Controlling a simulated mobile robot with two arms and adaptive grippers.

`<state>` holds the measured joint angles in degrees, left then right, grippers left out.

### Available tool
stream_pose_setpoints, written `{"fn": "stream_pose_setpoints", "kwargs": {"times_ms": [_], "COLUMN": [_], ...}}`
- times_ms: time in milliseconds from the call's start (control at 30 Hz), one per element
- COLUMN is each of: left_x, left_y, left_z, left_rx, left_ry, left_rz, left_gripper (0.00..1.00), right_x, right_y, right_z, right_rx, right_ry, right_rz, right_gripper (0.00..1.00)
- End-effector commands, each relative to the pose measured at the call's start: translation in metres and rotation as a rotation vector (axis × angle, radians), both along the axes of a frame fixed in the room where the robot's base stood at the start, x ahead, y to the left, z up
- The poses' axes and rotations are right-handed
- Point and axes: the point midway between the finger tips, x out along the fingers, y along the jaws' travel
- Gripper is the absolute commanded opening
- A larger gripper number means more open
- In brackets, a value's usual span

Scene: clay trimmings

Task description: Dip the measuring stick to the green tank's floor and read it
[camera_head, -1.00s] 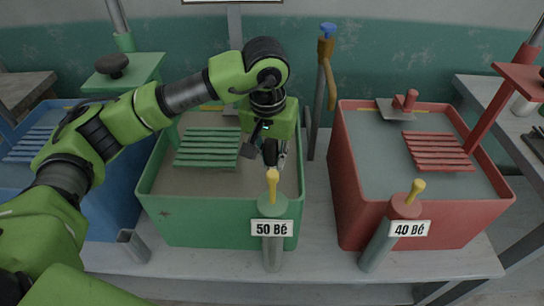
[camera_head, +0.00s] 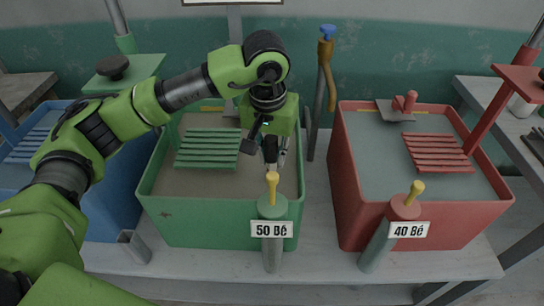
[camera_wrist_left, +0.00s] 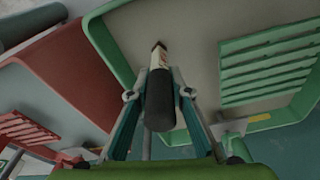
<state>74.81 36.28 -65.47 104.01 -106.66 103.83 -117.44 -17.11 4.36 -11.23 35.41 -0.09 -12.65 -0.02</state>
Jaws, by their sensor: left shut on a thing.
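My left gripper (camera_head: 276,152) is over the right part of the green tank (camera_head: 220,222) and points down. In the left wrist view it is shut (camera_wrist_left: 160,108) on the measuring stick (camera_wrist_left: 159,58) by its dark, thick handle. A pale, marked section with a dark tip extends from the handle toward the tank's grey-brown liquid (camera_wrist_left: 190,40). I cannot tell whether the tip touches the liquid or the floor. In the head view the stick is mostly hidden by the gripper and tank front. My right gripper is not in view.
A green slatted rack (camera_head: 208,148) lies over the tank's left side. A "50 Bé" tube (camera_head: 272,252) with a yellow-topped float stands in front. The red tank (camera_head: 350,215) with its "40 Bé" tube (camera_head: 376,250) is right, the blue tank (camera_head: 110,200) left.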

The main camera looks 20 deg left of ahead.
Motion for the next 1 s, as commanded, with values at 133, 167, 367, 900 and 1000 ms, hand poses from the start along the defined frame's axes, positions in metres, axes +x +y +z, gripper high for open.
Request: {"fn": "stream_pose_setpoints", "kwargs": {"times_ms": [133,167,367,900,1000], "left_x": [0.001,0.001,0.001,0.001,0.000], "left_y": [0.000,0.000,0.000,0.000,0.000], "left_z": [0.023,0.027,0.051,0.116,0.128], "left_rx": [-0.001,-0.001,0.000,0.000,0.000], "left_ry": [-0.003,-0.003,-0.003,-0.002,-0.002], "left_rz": [0.000,0.000,0.001,0.000,0.000], "left_gripper": [0.00,0.00,0.00,0.00,0.00], "right_x": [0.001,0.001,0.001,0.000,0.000], "right_y": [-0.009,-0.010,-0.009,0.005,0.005], "right_z": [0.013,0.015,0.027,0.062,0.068], "right_rx": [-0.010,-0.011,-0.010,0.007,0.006], "right_ry": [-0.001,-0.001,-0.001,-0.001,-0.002], "right_rz": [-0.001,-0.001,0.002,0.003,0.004], "right_gripper": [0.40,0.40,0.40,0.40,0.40]}}
